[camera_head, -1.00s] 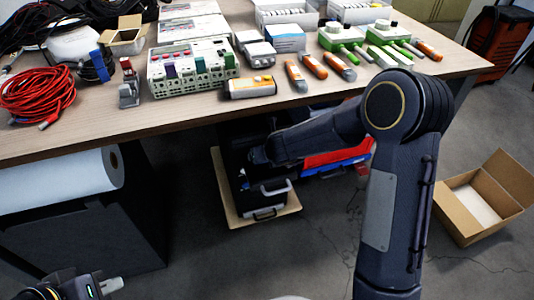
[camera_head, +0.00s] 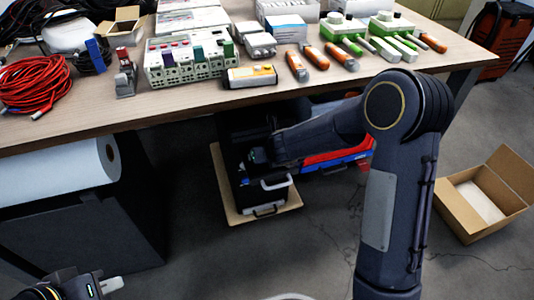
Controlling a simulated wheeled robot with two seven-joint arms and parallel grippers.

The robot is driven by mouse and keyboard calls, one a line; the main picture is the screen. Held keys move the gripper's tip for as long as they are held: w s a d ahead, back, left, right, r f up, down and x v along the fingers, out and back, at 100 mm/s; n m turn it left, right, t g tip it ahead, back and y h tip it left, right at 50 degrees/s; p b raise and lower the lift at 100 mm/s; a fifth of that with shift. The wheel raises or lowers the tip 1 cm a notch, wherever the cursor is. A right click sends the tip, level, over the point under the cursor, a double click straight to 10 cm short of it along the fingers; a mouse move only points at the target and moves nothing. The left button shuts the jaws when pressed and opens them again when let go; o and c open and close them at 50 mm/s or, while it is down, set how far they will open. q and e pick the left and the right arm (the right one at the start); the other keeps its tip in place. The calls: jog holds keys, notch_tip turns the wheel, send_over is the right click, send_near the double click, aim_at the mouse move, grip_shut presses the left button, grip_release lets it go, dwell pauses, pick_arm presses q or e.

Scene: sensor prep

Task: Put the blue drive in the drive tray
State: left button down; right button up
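An upright blue piece (camera_head: 95,53), which may be the blue drive, stands at the table's left beside a black cable coil. A white slotted unit (camera_head: 160,75) nearby holds small purple, blue and green upright pieces; I cannot tell which thing is the drive tray. My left gripper (camera_head: 110,286) shows only partly at the bottom left corner, below and apart from the table. A pale finger is visible, but its opening is unclear. My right arm reaches left below the table edge. Its wrist end is over a dark case, and its fingers cannot be made out.
The wooden table (camera_head: 100,122) has a bare front strip. Red cable (camera_head: 35,85), an orange-labelled box (camera_head: 250,77) and several orange-handled tools stand along it. A white roll (camera_head: 60,170) is below left. An open cardboard box (camera_head: 485,195) lies on the floor at right.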

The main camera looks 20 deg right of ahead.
jog(key=shift+s+f+b, duration=0.1)
jog(key=shift+f+b, duration=0.25)
jog(key=shift+f, duration=0.1)
jog(key=shift+s+f+b, duration=0.15)
jog(key=shift+f+b, duration=0.25)
jog(key=shift+f, duration=0.1)
jog(key=o, duration=1)
jog(key=shift+d, duration=0.1)
jog(key=shift+o, duration=0.2)
jog(key=p+v, duration=0.1)
jog(key=v, duration=0.1)
jog(key=p+v, duration=0.1)
jog(key=v, duration=0.2)
jog(key=w+r+p+v, duration=0.1)
jog(key=v, duration=0.1)
jog(key=shift+s+a+r, duration=0.3)
jog(key=shift+s+r, duration=0.15)
jog(key=shift+r, duration=0.1)
